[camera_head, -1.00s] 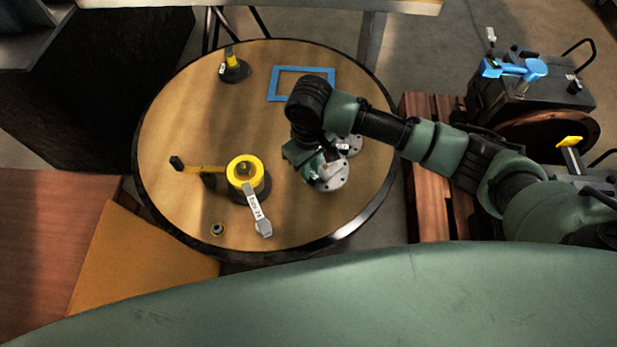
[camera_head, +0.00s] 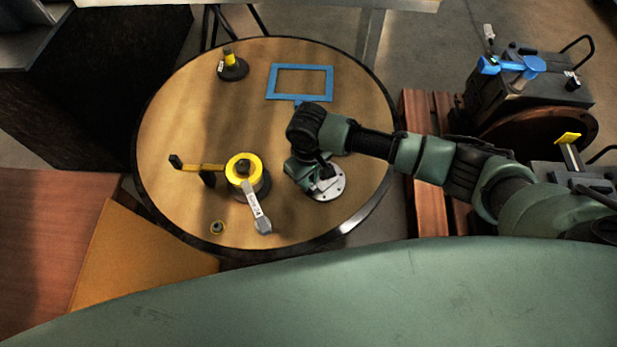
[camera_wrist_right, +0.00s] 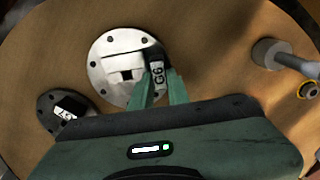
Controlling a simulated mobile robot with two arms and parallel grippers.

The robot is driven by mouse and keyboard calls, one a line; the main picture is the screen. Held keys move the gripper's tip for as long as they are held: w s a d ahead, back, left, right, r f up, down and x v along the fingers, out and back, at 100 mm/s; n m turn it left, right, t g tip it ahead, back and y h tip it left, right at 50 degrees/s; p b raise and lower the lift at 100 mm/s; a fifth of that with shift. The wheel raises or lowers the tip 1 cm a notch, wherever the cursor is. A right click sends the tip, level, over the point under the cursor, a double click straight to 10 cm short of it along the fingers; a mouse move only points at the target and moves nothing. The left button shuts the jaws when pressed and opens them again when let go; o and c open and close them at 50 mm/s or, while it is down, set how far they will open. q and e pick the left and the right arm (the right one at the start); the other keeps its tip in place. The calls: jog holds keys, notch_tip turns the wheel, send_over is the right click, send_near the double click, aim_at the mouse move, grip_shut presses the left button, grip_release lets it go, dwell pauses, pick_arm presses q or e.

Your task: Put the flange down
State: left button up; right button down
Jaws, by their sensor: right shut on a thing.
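A silver round flange (camera_head: 331,187) with bolt holes is at the right part of the round wooden table (camera_head: 205,120). It also shows in the right wrist view (camera_wrist_right: 103,68), with a dark tagged part at its centre. My right gripper (camera_wrist_right: 158,88) is shut on this central part, and partly covers the flange in the head view (camera_head: 316,180). The flange lies roughly flat, at or just above the tabletop; I cannot tell if it touches. My left gripper is not in view.
A darker tagged flange (camera_wrist_right: 62,112) lies close by in the right wrist view. A yellow-topped fixture (camera_head: 244,170) with a grey lever stands left of my gripper. A blue frame (camera_head: 303,97), a small dark stand (camera_head: 232,68) and a small ring (camera_head: 217,228) are on the table.

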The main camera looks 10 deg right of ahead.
jog(key=c, duration=1.4)
grip_release()
jog(key=shift+o, duration=0.2)
notch_tip(320, 180, up, 12)
jog(key=shift+r+b, duration=0.15)
jog(key=shift+b, duration=0.25)
